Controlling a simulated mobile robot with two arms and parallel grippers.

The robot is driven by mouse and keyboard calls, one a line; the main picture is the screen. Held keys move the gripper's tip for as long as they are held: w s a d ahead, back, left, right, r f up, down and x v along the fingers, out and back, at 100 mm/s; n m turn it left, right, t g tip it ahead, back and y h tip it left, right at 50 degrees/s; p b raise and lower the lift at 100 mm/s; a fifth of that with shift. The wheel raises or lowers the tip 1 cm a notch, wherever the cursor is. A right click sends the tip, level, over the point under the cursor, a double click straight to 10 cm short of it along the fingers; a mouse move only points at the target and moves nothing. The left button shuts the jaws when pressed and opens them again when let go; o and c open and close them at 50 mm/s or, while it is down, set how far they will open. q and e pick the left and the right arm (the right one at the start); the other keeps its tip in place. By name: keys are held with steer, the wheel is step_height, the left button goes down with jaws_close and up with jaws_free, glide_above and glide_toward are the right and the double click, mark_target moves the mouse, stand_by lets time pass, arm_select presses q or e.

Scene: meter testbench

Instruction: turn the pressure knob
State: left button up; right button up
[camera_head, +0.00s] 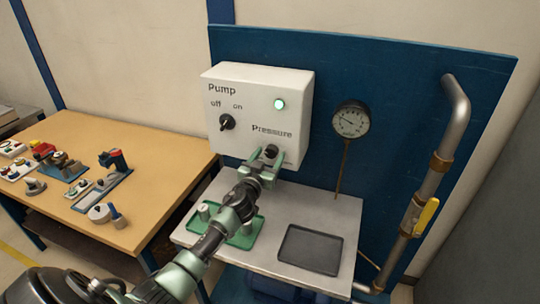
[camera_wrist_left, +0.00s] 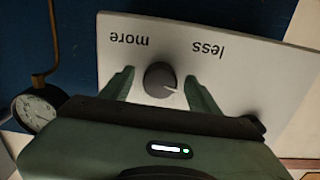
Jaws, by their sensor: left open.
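My left gripper (camera_wrist_left: 161,88) is open, with one green finger on each side of the knob. Small gaps show between the fingers and the knob. In the head view my left gripper (camera_head: 268,160) is at the box's lower right, under the "Pressure" label, and partly hides the knob. My right gripper is not in view.
The pump knob (camera_head: 227,122) and a lit green lamp (camera_head: 279,104) are on the box. A gauge (camera_head: 351,119) hangs on the blue panel (camera_head: 400,90). A green tray (camera_head: 245,236) and a dark tray (camera_head: 310,249) lie below. A pipe with a yellow-handled valve (camera_head: 427,215) stands right.

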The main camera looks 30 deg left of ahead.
arm_select(q)
steer(key=shift+w, duration=0.1)
steer(key=shift+c, duration=0.3)
jaws_close()
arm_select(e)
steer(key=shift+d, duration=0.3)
arm_select(q)
steer(key=shift+m, duration=0.4)
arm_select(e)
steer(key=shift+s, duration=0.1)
arm_select(q)
steer(key=m+b, duration=0.1)
steer(key=m, duration=0.8)
steer(key=shift+a+m+b, duration=0.1)
steer(key=shift+m+b, duration=0.2)
steer(key=shift+m, duration=0.1)
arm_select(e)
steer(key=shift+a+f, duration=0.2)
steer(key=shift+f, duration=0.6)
